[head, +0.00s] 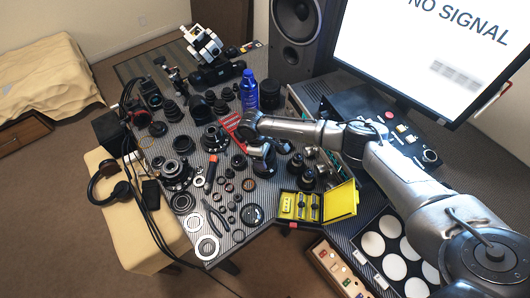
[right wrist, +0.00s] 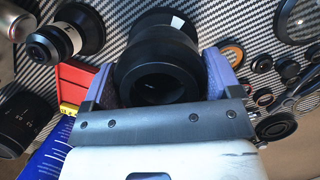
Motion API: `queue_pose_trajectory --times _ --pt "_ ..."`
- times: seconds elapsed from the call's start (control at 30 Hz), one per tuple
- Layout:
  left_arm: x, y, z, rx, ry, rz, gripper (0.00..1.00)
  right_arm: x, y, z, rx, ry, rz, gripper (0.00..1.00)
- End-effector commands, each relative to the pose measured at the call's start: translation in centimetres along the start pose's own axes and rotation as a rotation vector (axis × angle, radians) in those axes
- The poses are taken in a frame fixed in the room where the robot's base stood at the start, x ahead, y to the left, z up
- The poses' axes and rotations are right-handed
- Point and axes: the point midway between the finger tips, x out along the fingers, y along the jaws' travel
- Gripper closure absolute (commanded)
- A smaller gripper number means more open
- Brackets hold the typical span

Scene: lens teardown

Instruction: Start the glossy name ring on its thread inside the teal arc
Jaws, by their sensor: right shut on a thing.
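My right gripper (head: 262,158) reaches over the middle of the crowded table. In the right wrist view, its purple-padded fingers (right wrist: 160,85) are shut on a black cylindrical lens part (right wrist: 158,55), one finger on each side. The part has a dark round opening facing the camera and a small white mark on its far side. I cannot tell whether a name ring is on this part. I cannot pick out the glossy name ring or the teal arc for certain. My left gripper is in neither view.
A red tray (right wrist: 82,88) and a blue bottle (head: 248,90) stand close to the right gripper. Lens parts and small rings crowd the patterned tabletop. An open yellow case (head: 338,203) lies near the front edge. A monitor (head: 425,50) stands at the back right.

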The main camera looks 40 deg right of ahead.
Motion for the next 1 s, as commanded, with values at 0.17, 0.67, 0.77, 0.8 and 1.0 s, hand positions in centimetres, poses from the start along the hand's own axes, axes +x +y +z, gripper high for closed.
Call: queue_pose_trajectory --times 0.17,0.67,0.77,0.8,1.0 --pt "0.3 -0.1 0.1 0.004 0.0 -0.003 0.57 1.1 0.0 -0.3 0.002 0.001 -0.001 0.39" --pt "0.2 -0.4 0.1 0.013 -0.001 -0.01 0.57 2.0 0.0 -0.5 0.001 0.001 -0.001 0.39" --pt "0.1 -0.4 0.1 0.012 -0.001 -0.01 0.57 2.2 0.0 -0.6 0.0 0.001 -0.001 0.39" --pt "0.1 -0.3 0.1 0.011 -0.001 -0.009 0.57 2.2 0.0 -0.6 0.0 0.001 -0.001 0.39" --pt "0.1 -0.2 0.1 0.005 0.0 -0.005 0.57 2.3 0.0 -0.6 0.001 0.001 -0.001 0.39"
